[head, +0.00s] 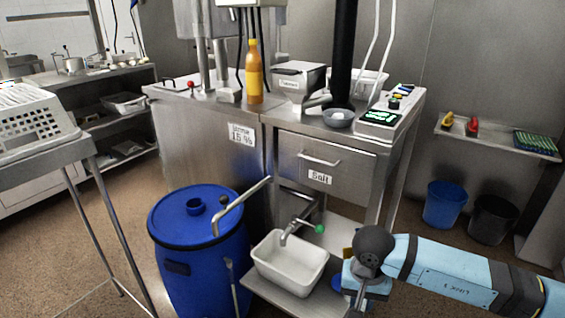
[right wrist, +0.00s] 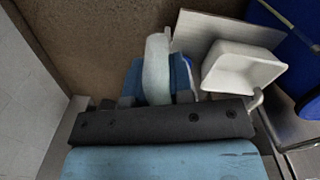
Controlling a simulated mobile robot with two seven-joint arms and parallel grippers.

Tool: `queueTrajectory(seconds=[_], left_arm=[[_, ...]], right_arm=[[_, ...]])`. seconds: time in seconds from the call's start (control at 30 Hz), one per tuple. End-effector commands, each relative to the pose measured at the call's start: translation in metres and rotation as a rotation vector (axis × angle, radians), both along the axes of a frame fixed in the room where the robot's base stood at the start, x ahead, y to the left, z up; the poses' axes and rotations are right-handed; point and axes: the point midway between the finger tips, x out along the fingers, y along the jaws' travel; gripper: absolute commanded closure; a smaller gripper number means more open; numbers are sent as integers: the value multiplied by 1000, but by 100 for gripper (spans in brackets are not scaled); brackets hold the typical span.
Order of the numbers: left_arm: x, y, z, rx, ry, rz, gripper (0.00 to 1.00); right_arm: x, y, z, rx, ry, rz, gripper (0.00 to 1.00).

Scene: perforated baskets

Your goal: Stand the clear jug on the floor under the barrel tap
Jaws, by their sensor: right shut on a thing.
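My right gripper (right wrist: 156,98) is shut on a pale, cloudy, curved piece (right wrist: 157,68) in the right wrist view. It looks like part of the clear jug, but the whole jug shape does not show. In the head view my right arm comes in from the right, and its wrist hides the fingers and most of what they hold. The blue barrel (head: 178,237) stands on the floor to the left, with a bent metal pipe (head: 238,207) at its top. A thin upright metal piece (head: 232,287) is at its front; I cannot tell if it is the tap. My left gripper is not in view.
A steel counter (head: 195,137) stands behind. Blue (head: 445,203) and black (head: 492,218) buckets stand at right. A steel table leg (head: 122,245) is left of the barrel.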

Motion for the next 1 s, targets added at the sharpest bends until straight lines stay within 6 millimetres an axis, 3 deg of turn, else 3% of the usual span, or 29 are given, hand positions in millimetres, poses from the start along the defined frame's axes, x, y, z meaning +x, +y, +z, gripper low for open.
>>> queueTrajectory(seconds=[0.2,0.47,0.77,1.0], left_arm=[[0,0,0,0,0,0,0],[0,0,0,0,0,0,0],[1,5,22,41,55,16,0],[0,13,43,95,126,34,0]], right_arm=[[41,-38,39,2,-2,125,100],[74,-76,81,20,-4,258,100],[60,-74,126,19,-2,260,100],[43,-74,179,17,-2,259,100]])
